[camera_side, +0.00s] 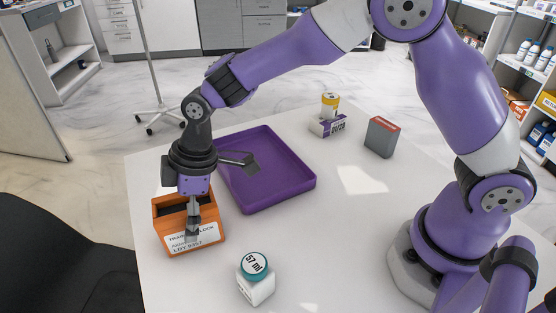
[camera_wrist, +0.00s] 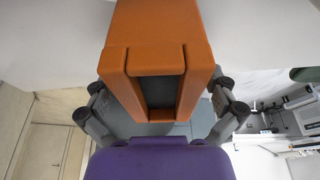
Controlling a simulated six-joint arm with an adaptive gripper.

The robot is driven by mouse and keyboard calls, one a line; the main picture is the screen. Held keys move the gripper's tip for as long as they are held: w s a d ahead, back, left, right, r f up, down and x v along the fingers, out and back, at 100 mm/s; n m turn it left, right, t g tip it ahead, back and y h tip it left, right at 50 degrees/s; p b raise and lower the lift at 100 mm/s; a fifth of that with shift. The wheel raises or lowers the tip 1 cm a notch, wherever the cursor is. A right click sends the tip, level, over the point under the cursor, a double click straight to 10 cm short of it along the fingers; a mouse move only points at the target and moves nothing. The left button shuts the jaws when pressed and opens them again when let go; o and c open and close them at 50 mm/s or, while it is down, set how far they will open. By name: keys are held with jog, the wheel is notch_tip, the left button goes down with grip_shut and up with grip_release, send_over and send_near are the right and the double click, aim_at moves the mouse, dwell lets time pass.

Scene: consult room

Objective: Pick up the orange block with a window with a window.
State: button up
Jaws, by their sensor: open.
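The orange block with a window (camera_side: 166,226) stands on the table's left part in the side view, with a white printed label on its front. Its dark opening shows at the top. In the wrist view the orange block (camera_wrist: 155,22) fills the upper middle, with its dark window facing the camera. My gripper (camera_side: 193,230) points down at the block, and one finger shows in front of the label. In the wrist view the fingers of my gripper (camera_wrist: 162,112) are spread, one on each side of the block. I cannot tell whether they touch it.
An empty purple tray (camera_side: 265,168) lies just behind and right of the block. A teal-capped white bottle (camera_side: 257,288) stands at the front. A purple-white box (camera_side: 322,127), a yellow-labelled bottle (camera_side: 330,104) and a grey-red box (camera_side: 382,139) stand at the back. The table's middle right is clear.

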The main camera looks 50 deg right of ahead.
jog(key=shift+x, duration=1)
jog(key=c, duration=1.2)
jog(key=shift+c, duration=0.2)
jog(key=shift+r, duration=0.1)
